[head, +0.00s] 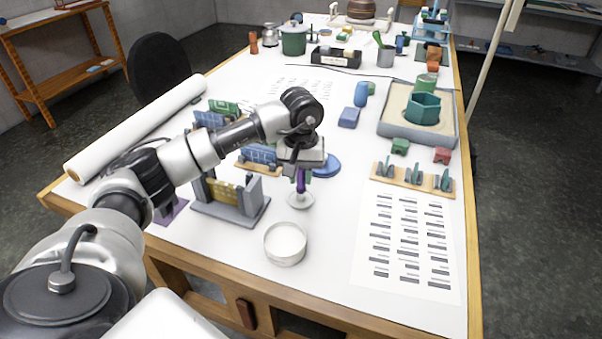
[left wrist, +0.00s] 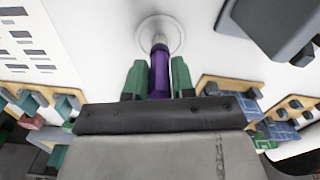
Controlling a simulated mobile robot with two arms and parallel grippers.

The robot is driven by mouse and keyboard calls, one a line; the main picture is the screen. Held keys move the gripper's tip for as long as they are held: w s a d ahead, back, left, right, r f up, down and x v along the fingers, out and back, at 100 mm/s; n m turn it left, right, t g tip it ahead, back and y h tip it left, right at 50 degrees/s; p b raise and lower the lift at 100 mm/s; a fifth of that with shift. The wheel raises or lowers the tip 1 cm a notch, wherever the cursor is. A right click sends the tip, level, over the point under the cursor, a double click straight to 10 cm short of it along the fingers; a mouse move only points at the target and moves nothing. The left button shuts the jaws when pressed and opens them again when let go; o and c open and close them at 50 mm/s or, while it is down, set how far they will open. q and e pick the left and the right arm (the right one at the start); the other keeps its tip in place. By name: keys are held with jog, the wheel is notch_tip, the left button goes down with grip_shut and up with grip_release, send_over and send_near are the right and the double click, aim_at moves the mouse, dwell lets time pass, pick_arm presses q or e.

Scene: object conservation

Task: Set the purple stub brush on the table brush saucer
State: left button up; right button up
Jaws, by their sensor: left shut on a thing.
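The purple stub brush (head: 301,183) points downward in my left gripper (head: 301,172), with its pale tip at the bottom. In the left wrist view the purple handle (left wrist: 159,78) sits between the two green fingers of the left gripper (left wrist: 160,80), which are shut on it. A small clear round saucer (head: 300,204) lies on the white table right under the brush. It also shows in the left wrist view (left wrist: 176,36), with the brush tip over its middle. I cannot tell whether the tip touches the saucer. My right gripper is not in view.
A white round dish (head: 285,245) stands just in front of the saucer. A grey block stand (head: 235,207) is close on the left, and a blue disc (head: 327,166) lies behind. A printed sheet (head: 407,245) lies on the right. The table between sheet and saucer is clear.

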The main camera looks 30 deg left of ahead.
pick_arm(q)
jog(key=o, duration=0.9)
notch_tip(320, 180, up, 10)
jog(key=shift+f+b, duration=0.1)
jog(key=shift+b, duration=0.95)
jog(key=shift+r, duration=0.45)
